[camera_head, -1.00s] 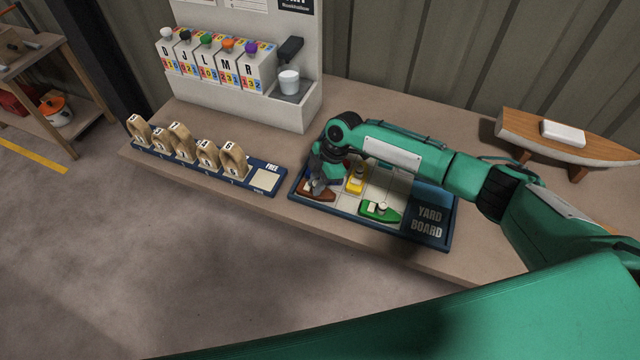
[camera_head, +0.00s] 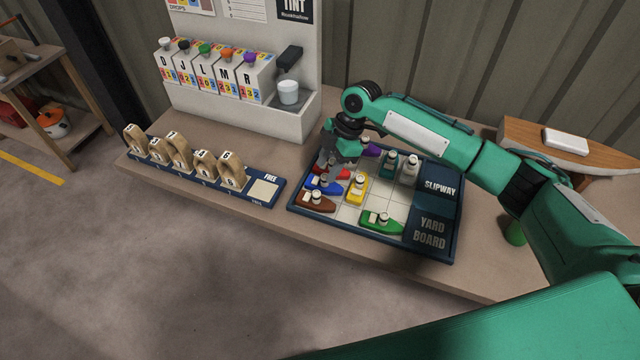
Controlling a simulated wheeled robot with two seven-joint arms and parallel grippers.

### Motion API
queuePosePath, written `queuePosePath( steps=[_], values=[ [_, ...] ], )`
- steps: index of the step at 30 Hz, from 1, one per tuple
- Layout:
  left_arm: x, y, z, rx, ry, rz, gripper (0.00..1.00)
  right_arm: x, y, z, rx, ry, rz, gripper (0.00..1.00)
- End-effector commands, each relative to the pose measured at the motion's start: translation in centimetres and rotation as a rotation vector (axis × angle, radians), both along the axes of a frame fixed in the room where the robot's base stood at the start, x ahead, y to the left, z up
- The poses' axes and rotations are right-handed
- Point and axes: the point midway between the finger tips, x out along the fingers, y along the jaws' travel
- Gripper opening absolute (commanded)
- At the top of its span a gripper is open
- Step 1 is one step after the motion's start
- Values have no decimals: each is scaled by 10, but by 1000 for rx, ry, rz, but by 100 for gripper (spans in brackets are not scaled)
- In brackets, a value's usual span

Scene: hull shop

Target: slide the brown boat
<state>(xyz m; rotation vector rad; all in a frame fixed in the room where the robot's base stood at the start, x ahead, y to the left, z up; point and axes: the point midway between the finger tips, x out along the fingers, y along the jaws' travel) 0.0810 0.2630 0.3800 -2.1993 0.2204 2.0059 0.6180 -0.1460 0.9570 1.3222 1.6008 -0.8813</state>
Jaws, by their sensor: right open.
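The brown boat (camera_head: 316,203) sits at the near left corner of the yard board (camera_head: 350,228), with its bow pointing right. A blue boat (camera_head: 325,186) lies just behind it, and a red boat shows partly behind that. A yellow boat (camera_head: 356,188) and a green boat (camera_head: 381,221) stand to its right. My right gripper (camera_head: 332,165) is open above the far left part of the board, behind the brown boat and apart from it. Its fingers partly hide the red boat. My left gripper is out of view.
Purple (camera_head: 370,151), teal (camera_head: 389,164) and white (camera_head: 410,168) boats occupy the back of the board. The slipway panel (camera_head: 440,187) is at its right. A rack of numbered wooden pieces (camera_head: 230,170) stands left, and a tint dispenser (camera_head: 240,110) behind. Pale squares beside the green boat are bare.

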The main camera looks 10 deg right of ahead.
Motion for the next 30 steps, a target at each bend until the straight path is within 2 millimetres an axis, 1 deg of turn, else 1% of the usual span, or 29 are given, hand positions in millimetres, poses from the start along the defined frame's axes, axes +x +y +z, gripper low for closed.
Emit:
queuePosePath(
  steps=[1, 3, 6, 11, 25, 28, 30],
  values=[
    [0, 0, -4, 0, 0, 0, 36, 1, -3, 7, 1, -3, 1, 43],
    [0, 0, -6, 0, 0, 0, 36, 2, -7, 17, 0, -2, 0, 43],
    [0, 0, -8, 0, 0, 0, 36, 3, -11, 28, 0, -1, 1, 43],
    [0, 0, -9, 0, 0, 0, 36, 3, -13, 35, 1, -1, 1, 43],
    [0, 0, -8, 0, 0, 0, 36, 2, -13, 34, 1, 1, 0, 43],
    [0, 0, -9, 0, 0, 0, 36, -5, -7, 26, 1, 6, -3, 43],
    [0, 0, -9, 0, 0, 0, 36, -15, 2, 16, 3, 9, -12, 43]
  ],
)
